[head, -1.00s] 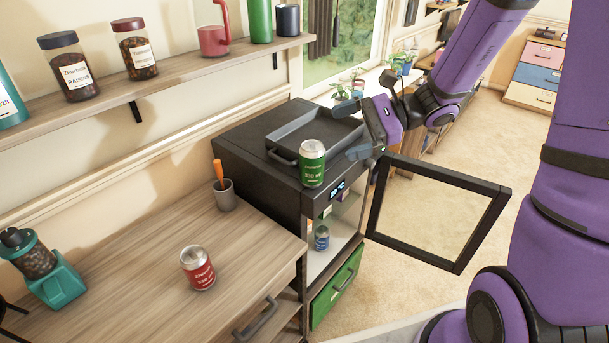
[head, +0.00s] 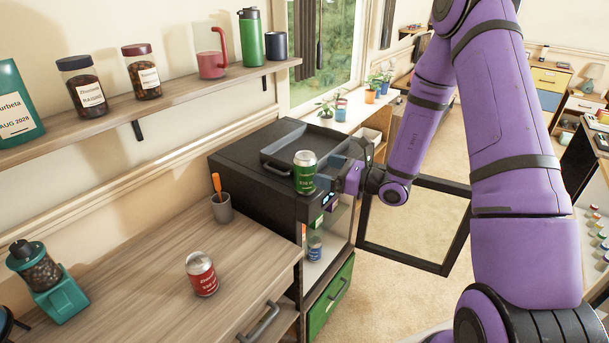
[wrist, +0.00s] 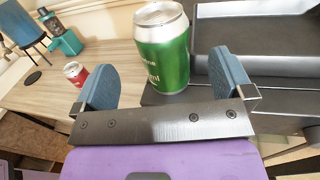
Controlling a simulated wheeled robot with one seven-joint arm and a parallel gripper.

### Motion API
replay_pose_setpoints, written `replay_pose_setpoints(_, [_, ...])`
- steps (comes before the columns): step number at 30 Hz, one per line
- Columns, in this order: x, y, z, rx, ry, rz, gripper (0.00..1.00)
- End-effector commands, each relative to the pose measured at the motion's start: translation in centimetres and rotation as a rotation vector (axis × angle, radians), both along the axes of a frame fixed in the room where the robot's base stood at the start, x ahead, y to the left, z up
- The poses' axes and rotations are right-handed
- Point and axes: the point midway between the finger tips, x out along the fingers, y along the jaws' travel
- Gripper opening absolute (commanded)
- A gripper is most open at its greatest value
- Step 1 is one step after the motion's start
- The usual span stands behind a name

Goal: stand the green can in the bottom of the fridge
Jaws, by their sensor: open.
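The green can (head: 305,172) stands upright on the front edge of the black fridge's top (head: 245,163). My gripper (head: 332,180) is open and level, close to the can's right side in the head view. In the wrist view the green can (wrist: 163,52) shows between the two spread blue-grey fingers (wrist: 162,72), without visible contact. The fridge's glass door (head: 412,262) stands open to the right. A blue can (head: 314,247) stands inside the fridge. Part of the fridge's inside is hidden from this angle.
A dark tray (head: 290,138) lies on the fridge top behind the can. A red can (head: 201,274) and a grey cup with an orange-handled tool (head: 222,207) stand on the wooden counter (head: 140,275). A green drawer (head: 330,296) is below the fridge's inside.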

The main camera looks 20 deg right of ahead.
Motion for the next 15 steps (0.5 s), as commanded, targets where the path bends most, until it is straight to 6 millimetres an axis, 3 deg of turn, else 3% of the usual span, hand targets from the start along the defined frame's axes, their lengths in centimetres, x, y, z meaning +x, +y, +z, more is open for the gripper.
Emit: replay_pose_setpoints(15, [3.1,3.2,0.5,-0.001,-0.002,0.004,0.99])
